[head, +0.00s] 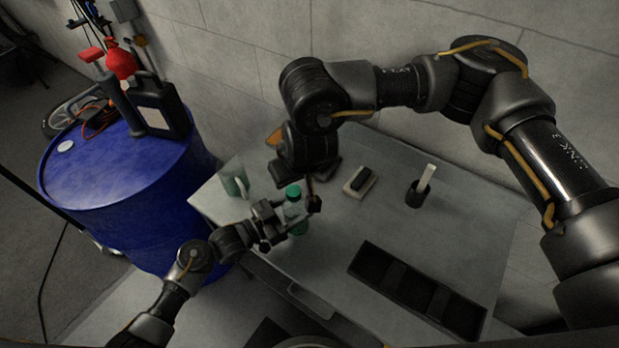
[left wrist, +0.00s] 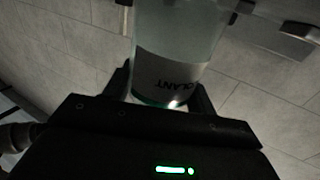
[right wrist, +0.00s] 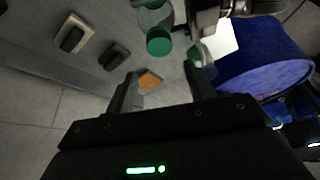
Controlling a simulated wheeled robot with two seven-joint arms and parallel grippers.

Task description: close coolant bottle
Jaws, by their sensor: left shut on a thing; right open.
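The coolant bottle (head: 297,213) is clear with a green cap (head: 293,191) at its top end, and it stands roughly upright over the table. The cap looks seated on the bottle, but I cannot tell how tight it is. My left gripper (head: 290,222) is shut on the bottle's body; the left wrist view shows the bottle's label (left wrist: 172,75) upside down. My right gripper (head: 305,174) is open and empty, above and behind the cap. In the right wrist view the cap (right wrist: 158,42) is beyond the open fingers (right wrist: 163,75), apart from them.
The grey table (head: 355,228) holds a greenish clear mug (head: 235,182), a black-topped block (head: 360,182), a dark cup with a pale stick (head: 416,195) and a black tray (head: 366,256). A blue drum (head: 110,195) stands left. The wall (head: 250,50) is close behind.

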